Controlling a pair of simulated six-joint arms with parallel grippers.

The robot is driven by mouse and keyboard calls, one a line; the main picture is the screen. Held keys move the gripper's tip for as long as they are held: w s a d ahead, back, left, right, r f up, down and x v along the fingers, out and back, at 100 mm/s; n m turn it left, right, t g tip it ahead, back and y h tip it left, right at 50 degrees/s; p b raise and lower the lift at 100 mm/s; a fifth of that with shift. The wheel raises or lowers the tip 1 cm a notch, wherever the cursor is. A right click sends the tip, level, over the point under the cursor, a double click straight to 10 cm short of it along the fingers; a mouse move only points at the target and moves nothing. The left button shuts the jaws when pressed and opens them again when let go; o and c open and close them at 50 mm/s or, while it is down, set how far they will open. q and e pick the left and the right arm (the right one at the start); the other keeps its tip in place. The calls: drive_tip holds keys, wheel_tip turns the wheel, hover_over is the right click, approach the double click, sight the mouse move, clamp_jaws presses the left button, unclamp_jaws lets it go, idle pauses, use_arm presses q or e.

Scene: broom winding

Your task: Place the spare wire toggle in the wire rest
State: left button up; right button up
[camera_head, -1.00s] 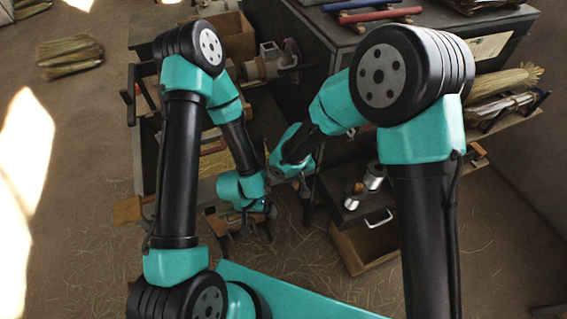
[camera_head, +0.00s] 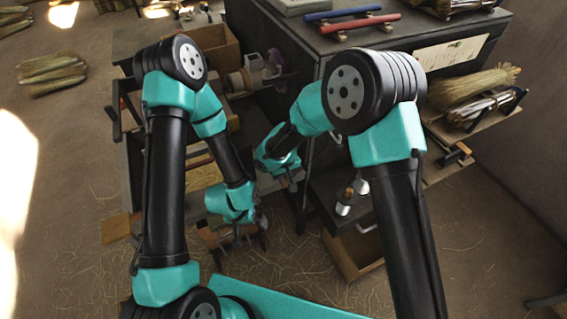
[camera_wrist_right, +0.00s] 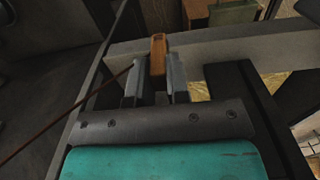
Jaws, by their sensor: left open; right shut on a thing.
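In the right wrist view, an orange-brown wooden toggle (camera_wrist_right: 158,52) stands upright between the fingers of my right gripper (camera_wrist_right: 155,75), which is shut on it. A thin brown wire (camera_wrist_right: 75,110) runs from beside the toggle down to the lower left. In the head view, my right gripper (camera_head: 292,182) is small and partly hidden by its own wrist. My left gripper (camera_head: 262,222) is open, lower and to the left of it. The toggle is too small to make out in the head view. I cannot tell which part is the wire rest.
A pale grey beam (camera_wrist_right: 235,45) crosses behind the toggle. A dark cabinet (camera_head: 290,40) carries red and blue rods (camera_head: 345,20). An open wooden box (camera_head: 358,255) sits low under a small shelf with silver spools (camera_head: 345,203). Brooms (camera_head: 470,90) lie at the right.

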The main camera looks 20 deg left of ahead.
drive_tip(key=w, duration=0.2)
drive_tip(key=w+a, duration=0.1)
drive_tip(key=w, duration=0.2)
drive_tip(key=w+a, duration=0.1)
drive_tip(key=w, duration=0.2)
drive_tip(key=shift+w+a+f, duration=0.15)
drive_tip(key=shift+a+f, duration=0.05)
drive_tip(key=shift+f, duration=0.2)
drive_tip(key=shift+w+a, duration=0.1)
drive_tip(key=shift+w, duration=0.25)
drive_tip(key=shift+f, duration=1.8)
drive_tip(key=shift+f, duration=0.1)
drive_tip(key=o, duration=0.7)
wheel_tip(320, 180, up, 12)
drive_tip(key=shift+r, duration=0.15)
